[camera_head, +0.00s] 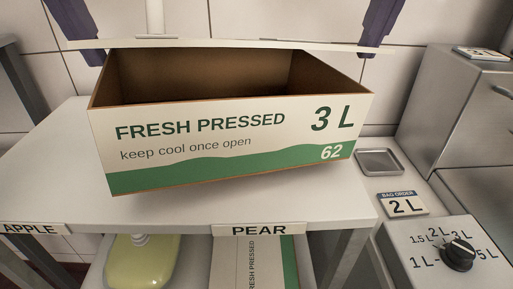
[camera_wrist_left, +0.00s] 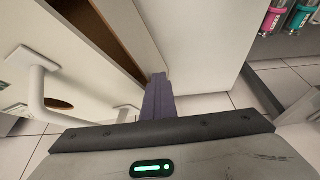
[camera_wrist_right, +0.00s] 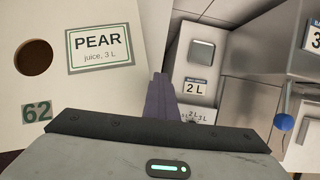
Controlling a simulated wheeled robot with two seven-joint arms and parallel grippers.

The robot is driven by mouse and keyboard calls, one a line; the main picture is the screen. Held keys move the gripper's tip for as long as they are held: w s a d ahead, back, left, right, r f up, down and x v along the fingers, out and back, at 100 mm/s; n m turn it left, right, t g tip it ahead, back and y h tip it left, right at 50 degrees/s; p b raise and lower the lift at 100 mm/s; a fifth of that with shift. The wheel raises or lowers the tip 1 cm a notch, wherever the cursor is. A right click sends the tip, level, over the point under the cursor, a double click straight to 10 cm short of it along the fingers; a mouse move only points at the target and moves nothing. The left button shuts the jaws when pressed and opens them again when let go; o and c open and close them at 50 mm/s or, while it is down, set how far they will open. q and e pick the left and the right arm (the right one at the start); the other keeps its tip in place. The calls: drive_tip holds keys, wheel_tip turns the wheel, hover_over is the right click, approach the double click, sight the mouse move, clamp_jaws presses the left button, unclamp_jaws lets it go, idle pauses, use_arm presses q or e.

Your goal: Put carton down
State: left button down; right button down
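The open-topped carton (camera_head: 232,130) is white and green, marked FRESH PRESSED, 3 L and 62, over the white table top (camera_head: 60,180). Its brown inside shows. It sits askew, its left end nearer me, with shadow under its front; I cannot tell whether it fully rests. The right wrist view shows its end face (camera_wrist_right: 65,90) with a round hole and a PEAR label. My left gripper (camera_head: 96,55) and right gripper (camera_head: 369,50) are at opposite ends, purple fingers together. In the left wrist view the left fingers (camera_wrist_left: 157,95) are against or close to a white wall; contact is unclear.
A white panel (camera_head: 240,45) with a handle lies behind the carton's opening. PEAR (camera_head: 258,230) and APPLE (camera_head: 28,229) labels mark the table's front edge, with containers below. Right are a small tray (camera_head: 380,162), a 2 L order card (camera_head: 403,205) and a dial (camera_head: 459,254).

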use_arm(q)
drive_tip(key=shift+d+f, duration=0.15)
drive_tip(key=shift+f, duration=0.5)
use_arm(e)
drive_tip(key=shift+f, duration=0.65)
use_arm(q)
drive_tip(key=shift+f+b, duration=0.1)
drive_tip(key=shift+b, duration=0.2)
use_arm(e)
drive_tip(key=shift+f, duration=0.1)
use_arm(q)
drive_tip(key=shift+f+b, duration=0.6)
drive_tip(key=c, duration=2.5)
unclamp_jaws()
drive_tip(key=shift+a, duration=0.55)
drive_tip(key=o, duration=0.4)
drive_tip(key=shift+a, duration=0.25)
use_arm(e)
drive_tip(key=shift+d+f, duration=0.5)
drive_tip(key=shift+d, duration=0.2)
drive_tip(key=c, duration=2.5)
unclamp_jaws()
drive_tip(key=o, duration=0.4)
